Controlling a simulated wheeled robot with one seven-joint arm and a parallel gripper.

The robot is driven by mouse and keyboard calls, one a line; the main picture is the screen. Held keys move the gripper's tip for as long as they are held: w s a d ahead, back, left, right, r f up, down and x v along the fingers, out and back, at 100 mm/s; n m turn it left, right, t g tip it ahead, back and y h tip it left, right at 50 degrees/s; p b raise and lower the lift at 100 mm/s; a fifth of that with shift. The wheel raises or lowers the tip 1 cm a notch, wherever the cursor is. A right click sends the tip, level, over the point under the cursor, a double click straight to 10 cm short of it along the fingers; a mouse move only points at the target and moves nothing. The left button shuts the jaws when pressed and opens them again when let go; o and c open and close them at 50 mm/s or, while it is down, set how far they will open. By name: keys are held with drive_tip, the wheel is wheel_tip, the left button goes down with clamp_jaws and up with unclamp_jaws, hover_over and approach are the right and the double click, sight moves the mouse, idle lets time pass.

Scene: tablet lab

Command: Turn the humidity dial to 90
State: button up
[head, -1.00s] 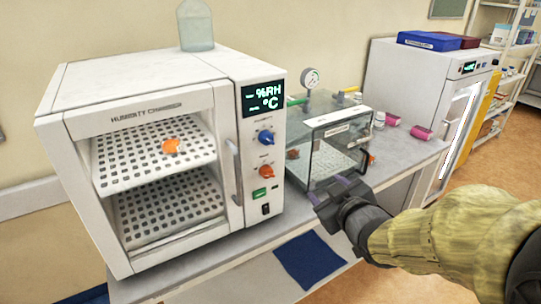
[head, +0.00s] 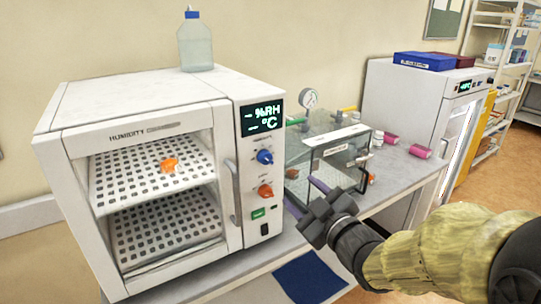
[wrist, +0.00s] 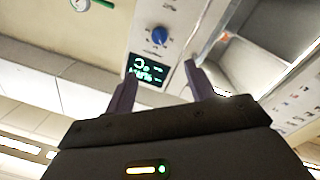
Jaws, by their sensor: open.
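The humidity chamber (head: 145,118) stands on the bench at the left. Its right-hand panel carries a dark display (head: 262,117) with %RH and °C in green. Below it are a blue dial (head: 265,156) and an orange dial (head: 265,191); their small labels and scales are unreadable. My gripper (head: 305,197) is open and empty, right of the panel and apart from both dials. In the wrist view my gripper (wrist: 161,77) shows two spread purple fingers. The blue dial (wrist: 159,35) appears beyond the gap between them, near the lit display (wrist: 148,68), upside down.
A glass-fronted box (head: 328,160) with a gauge (head: 309,100) stands right behind my gripper. Pink containers (head: 420,151) lie farther right on the bench. A bottle (head: 195,45) stands on the chamber. A green button (head: 258,214) and a black switch sit below the dials.

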sight(268, 161)
drive_tip(key=p+x, duration=0.6)
drive_tip(key=x, duration=1)
drive_tip(key=shift+p, duration=0.3)
drive_tip(key=c, duration=1)
